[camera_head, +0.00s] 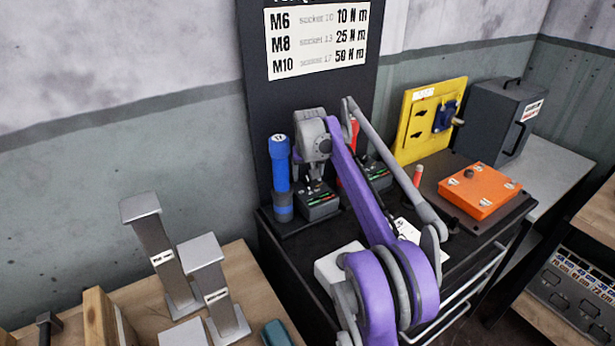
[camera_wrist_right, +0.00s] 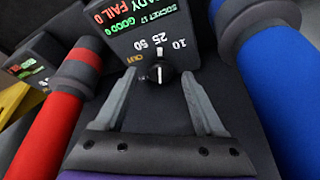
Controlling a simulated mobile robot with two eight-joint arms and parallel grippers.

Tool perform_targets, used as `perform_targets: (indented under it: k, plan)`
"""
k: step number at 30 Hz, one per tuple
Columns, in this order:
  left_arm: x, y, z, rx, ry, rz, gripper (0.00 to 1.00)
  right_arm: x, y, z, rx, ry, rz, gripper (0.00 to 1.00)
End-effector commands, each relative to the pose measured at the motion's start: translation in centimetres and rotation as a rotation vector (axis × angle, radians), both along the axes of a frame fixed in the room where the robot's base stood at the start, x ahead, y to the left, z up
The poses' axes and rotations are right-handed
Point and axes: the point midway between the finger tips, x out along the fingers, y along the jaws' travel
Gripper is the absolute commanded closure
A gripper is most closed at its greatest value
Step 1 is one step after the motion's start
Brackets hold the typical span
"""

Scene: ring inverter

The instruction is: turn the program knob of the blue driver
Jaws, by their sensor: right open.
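The blue driver (camera_head: 281,165) stands upright at the left of the black cabinet top, and its blue handle (camera_wrist_right: 280,80) fills the right of the wrist view. Beside it is a dark controller box (camera_head: 318,204) with a lit display (camera_wrist_right: 128,15). Its program knob (camera_wrist_right: 160,76) is dark with a white pointer, near the printed 25 and 50; which one it marks I cannot tell. My right gripper (camera_wrist_right: 159,76) is open, its fingertips on either side of the knob with visible gaps. In the head view my arm partly hides the box. My left gripper is not in view.
A red driver (camera_wrist_right: 55,120) and its box (camera_wrist_right: 35,62) stand close on the other side. An orange box (camera_head: 480,188), a yellow panel (camera_head: 412,140) and a grey case (camera_head: 490,115) are at the right. Metal posts (camera_head: 155,250) stand on the wooden bench at left.

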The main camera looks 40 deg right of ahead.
Motion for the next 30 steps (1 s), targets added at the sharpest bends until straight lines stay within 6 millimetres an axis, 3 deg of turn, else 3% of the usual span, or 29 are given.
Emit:
perform_targets:
  k: [10,21,30]
  plan:
    - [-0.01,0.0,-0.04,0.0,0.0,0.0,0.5,0.13,-0.08,-0.37,0.0,0.0,0.0,0.31]
    - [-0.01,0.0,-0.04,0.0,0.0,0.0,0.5,0.12,-0.07,-0.34,0.0,0.0,0.0,0.97]
    - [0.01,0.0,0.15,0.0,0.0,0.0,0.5,0.11,-0.09,-0.3,0.0,0.0,0.012,1.0]
